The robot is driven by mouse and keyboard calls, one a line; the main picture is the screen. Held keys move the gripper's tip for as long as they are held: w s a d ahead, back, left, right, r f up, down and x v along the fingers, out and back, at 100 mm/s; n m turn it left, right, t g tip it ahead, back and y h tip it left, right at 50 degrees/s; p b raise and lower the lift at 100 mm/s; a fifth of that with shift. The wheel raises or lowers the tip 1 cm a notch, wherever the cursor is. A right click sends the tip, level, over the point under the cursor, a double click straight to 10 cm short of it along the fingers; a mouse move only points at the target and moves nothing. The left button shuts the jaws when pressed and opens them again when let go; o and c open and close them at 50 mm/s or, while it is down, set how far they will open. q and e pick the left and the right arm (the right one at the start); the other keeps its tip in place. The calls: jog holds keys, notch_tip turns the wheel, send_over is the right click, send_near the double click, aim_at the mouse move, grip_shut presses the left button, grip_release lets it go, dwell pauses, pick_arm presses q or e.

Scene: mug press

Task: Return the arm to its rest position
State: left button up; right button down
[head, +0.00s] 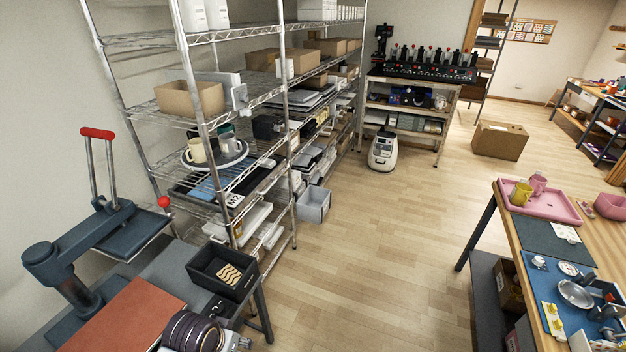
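Neither of my grippers shows in the head view, and no arm of mine can be made out. A dark blue heat press (62,262) with a red-handled lever (97,133) stands at the left. A dark ribbed cylindrical object (188,332) is cut off by the bottom edge beside it. A cream mug (195,151) and a grey mug (228,143) stand on a round white tray (192,163) on the wire shelf. A yellow mug (520,194) and a pink mug (538,182) stand in a pink tray (562,212) on the right table.
A black bin (222,271) sits on the press bench. A wire shelf rack (290,150) with boxes runs along the wall. A cardboard box (499,140) and a white machine (383,151) stand on the floor at the back. The wooden floor (385,250) in the middle is clear.

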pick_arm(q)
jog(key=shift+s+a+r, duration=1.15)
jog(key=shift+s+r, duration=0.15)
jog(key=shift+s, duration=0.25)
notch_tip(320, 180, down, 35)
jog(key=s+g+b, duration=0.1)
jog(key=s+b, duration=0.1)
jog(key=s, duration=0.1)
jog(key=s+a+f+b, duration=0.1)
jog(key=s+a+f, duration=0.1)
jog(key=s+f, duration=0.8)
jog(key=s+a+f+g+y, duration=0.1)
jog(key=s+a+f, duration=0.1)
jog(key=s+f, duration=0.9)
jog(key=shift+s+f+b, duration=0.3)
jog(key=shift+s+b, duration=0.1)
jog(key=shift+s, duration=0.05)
